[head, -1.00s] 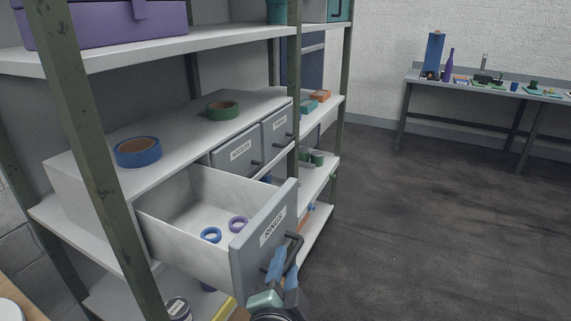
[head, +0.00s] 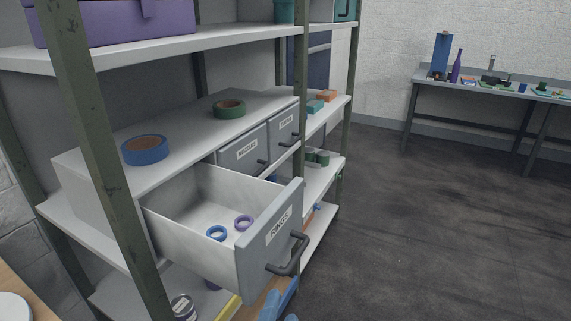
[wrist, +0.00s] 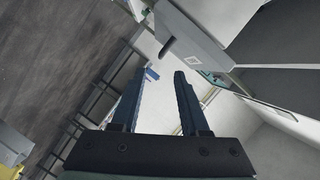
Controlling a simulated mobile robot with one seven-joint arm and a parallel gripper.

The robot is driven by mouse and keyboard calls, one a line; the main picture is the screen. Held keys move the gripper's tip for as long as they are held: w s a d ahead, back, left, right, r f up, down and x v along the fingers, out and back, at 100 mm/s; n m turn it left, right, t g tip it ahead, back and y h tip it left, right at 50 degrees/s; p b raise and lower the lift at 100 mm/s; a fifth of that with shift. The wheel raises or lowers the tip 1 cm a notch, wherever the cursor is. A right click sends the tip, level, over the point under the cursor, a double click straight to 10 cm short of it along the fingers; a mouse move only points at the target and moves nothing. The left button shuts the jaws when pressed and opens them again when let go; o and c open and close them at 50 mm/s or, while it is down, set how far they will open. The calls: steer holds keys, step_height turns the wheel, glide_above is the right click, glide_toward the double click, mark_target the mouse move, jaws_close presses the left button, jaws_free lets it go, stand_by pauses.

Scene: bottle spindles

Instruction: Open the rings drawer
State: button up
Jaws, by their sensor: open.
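The rings drawer (head: 270,248) is pulled well out of its cabinet on the middle shelf, its labelled front facing right. A blue ring (head: 216,233) and a purple ring (head: 243,222) lie inside. Its dark bar handle (head: 290,256) is free, with nothing around it. My gripper (head: 284,303) shows at the bottom edge of the head view, below the handle and apart from it, partly cut off. In the wrist view my gripper (wrist: 160,85) is open with nothing between its fingers. A grey front with a dark handle (wrist: 168,46) lies beyond the fingertips; I cannot tell which drawer it is.
Two closed drawers (head: 242,153) sit behind the open one. A blue tape roll (head: 145,150) and a green tape roll (head: 229,109) lie on the cabinet top. A green shelf post (head: 92,150) stands in front at left. The floor (head: 430,230) at right is clear.

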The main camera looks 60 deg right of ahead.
steer(key=shift+p+v, duration=0.55)
steer(key=shift+v, duration=0.25)
steer(key=shift+r, duration=0.1)
steer(key=w+a+r+n+t+y, duration=0.3)
steer(key=w+a+r+n+t, duration=0.45)
steer(key=r, duration=0.35)
steer(key=w+a+r+n+t+y, duration=0.3)
steer(key=w+a+r+n+t, duration=0.35)
steer(key=w+r, duration=0.4)
steer(key=s+a+r+n+t+y+p, duration=0.1)
steer(key=s+a+r+n+t+y, duration=0.2)
steer(key=r, duration=0.4)
steer(key=s+a+r+n+t+y, duration=0.2)
steer(key=a+r+n+y, duration=0.15)
steer(key=r, duration=0.35)
steer(key=s+a+r+n+t+y+p, duration=0.1)
steer(key=s+a+r+n+t+y, duration=0.15)
steer(key=r+n, duration=0.35)
step_height(320, 180, up, 16)
steer(key=m+p, duration=0.1)
steer(key=p, duration=1.3)
steer(key=shift+w+a+f+h+p, duration=0.2)
steer(key=shift+w+h+p, duration=0.15)
steer(key=shift+w, duration=0.1)
